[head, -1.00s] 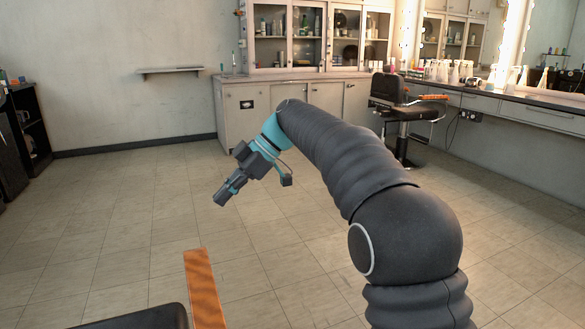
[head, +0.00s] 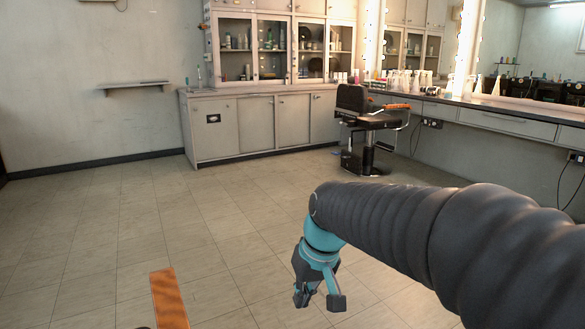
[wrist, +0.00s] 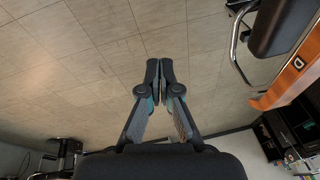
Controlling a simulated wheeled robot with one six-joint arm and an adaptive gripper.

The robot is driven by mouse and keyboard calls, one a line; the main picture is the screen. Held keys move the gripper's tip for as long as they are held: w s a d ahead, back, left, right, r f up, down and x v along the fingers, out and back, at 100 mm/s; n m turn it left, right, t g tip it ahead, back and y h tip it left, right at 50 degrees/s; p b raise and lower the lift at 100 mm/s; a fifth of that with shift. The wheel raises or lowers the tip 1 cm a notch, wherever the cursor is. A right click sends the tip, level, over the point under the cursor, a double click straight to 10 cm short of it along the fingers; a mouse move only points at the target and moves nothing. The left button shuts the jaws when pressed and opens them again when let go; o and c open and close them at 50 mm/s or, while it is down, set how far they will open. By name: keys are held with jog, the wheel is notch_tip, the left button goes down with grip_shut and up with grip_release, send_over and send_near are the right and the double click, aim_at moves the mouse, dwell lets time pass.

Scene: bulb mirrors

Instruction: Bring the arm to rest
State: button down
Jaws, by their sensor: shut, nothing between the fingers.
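My gripper (head: 303,297) hangs at the end of my dark, ribbed arm in the head view, pointing down over the tiled floor. In the wrist view my gripper (wrist: 159,66) has its two fingertips together with nothing between them. Only bare floor shows beyond the fingertips. No object is in contact with the gripper.
An orange armrest (head: 169,299) shows at the lower left, close to me. A black salon chair (head: 362,120) stands by the cabinet (head: 260,125) at the back. A counter (head: 480,105) with bottles runs along the right wall. The floor (head: 120,225) at left is clear.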

jog(key=s+d+m+t+h, duration=0.2)
jog(key=s+d+m+t, duration=0.1)
jog(key=s+d, duration=1)
jog(key=shift+s+d+r+m+t, duration=0.15)
jog(key=shift+s+d+m+t, duration=0.25)
jog(key=shift+s, duration=1.2)
